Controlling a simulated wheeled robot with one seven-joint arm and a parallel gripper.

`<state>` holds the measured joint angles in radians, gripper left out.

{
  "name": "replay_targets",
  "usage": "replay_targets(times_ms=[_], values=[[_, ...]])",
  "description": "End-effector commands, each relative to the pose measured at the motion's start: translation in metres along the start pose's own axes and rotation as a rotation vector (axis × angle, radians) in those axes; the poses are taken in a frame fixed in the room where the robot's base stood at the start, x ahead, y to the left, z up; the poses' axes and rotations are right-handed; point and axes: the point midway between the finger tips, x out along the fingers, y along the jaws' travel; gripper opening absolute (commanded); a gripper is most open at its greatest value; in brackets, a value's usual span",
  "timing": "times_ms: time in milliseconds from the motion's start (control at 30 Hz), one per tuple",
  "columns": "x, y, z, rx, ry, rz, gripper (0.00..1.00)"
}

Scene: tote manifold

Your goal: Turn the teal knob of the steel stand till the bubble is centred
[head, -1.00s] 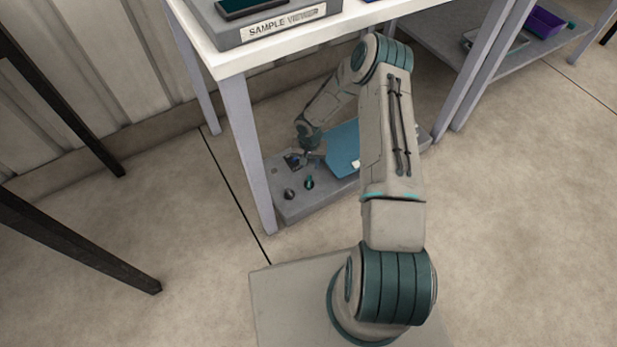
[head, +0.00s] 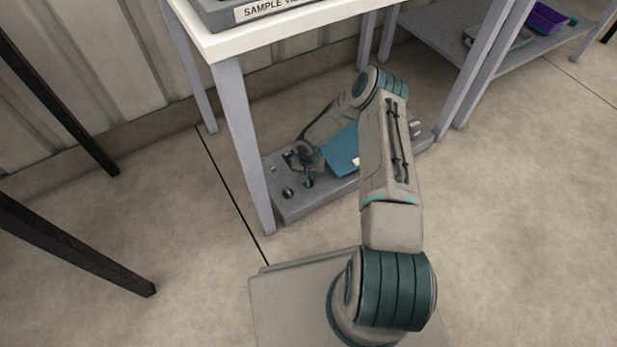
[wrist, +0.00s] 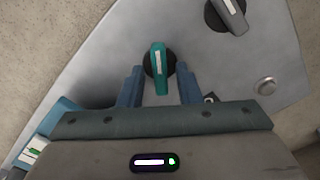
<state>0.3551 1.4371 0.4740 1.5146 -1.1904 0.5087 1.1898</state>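The teal knob (wrist: 159,62) has a pale line on its top and sits on a dark round base on the grey steel stand (wrist: 215,55). In the wrist view my gripper (wrist: 160,76) is open, with one blue finger on each side of the knob and a gap to each. In the head view my gripper (head: 308,178) is low at the teal knob, over the stand (head: 330,196) under the white table, and largely covers the knob. I cannot make out the bubble in either view.
A round metal button (wrist: 265,86) is at the right. A blue panel (head: 342,150) lies on the stand. A table leg (head: 246,150) stands close in front.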

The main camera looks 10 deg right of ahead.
Motion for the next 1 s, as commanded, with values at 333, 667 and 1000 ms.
replay_targets(times_ms=[333, 667, 1000], values=[[0.0, -0.0005, 0.0002, -0.015, -0.001, 0.0, 0.0], [0.0007, -0.0004, 0.0004, -0.201, -0.001, 0.001, 0.0], [0.0005, -0.0001, 0.0007, -0.265, -0.002, 0.0, 0.0]])
